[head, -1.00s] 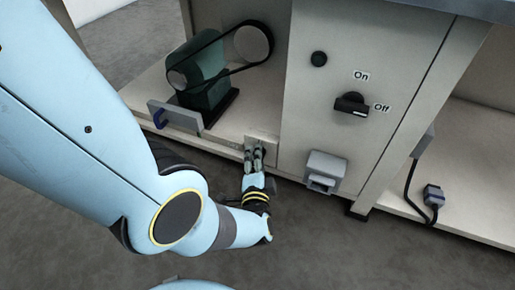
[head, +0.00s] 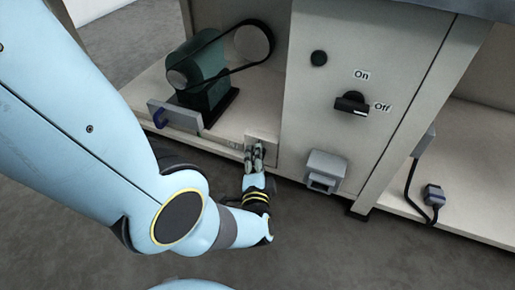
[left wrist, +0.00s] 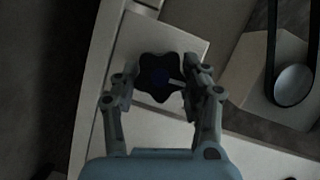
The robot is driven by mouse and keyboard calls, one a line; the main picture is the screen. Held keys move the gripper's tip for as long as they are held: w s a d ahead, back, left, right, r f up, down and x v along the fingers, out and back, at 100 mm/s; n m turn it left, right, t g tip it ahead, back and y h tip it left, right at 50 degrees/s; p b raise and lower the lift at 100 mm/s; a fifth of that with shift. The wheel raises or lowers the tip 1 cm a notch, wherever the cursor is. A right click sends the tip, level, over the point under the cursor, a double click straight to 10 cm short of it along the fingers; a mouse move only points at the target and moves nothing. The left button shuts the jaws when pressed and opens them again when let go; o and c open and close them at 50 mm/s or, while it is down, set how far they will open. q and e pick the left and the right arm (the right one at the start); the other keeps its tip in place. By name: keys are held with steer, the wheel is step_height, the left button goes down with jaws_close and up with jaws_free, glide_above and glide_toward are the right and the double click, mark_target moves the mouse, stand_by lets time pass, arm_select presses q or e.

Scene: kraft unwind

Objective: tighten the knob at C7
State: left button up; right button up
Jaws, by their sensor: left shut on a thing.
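The knob (left wrist: 158,77) is a dark, lobed star shape on a pale plate (left wrist: 195,44) in the left wrist view. In the head view the plate (head: 262,142) stands at the shelf's front edge, left of the cabinet panel, and my gripper hides the knob. My left gripper (head: 254,153) reaches it from the front. In the left wrist view the left gripper (left wrist: 155,88) has one finger on each side of the knob, shut on it. The C7 label cannot be read clearly. My right gripper is not in view.
A green motor (head: 205,75) with a black belt (head: 222,66) stands on the shelf behind. A small grey plate with a blue hook (head: 175,116) is to the left. The panel carries a rotary switch (head: 351,104) and a grey socket box (head: 325,171). A plug (head: 433,195) lies at right.

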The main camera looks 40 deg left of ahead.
arm_select(q)
steer(key=shift+s+f, duration=0.3)
steer(key=shift+s, duration=0.05)
steer(key=o, duration=1.2)
steer(key=shift+w+r, duration=0.15)
steer(key=shift+r, duration=0.2)
steer(key=r, duration=0.9)
steer(key=shift+a, duration=0.2)
steer(key=shift+r, duration=0.3)
steer(key=shift+d, duration=0.1)
steer(key=shift+c, duration=0.3)
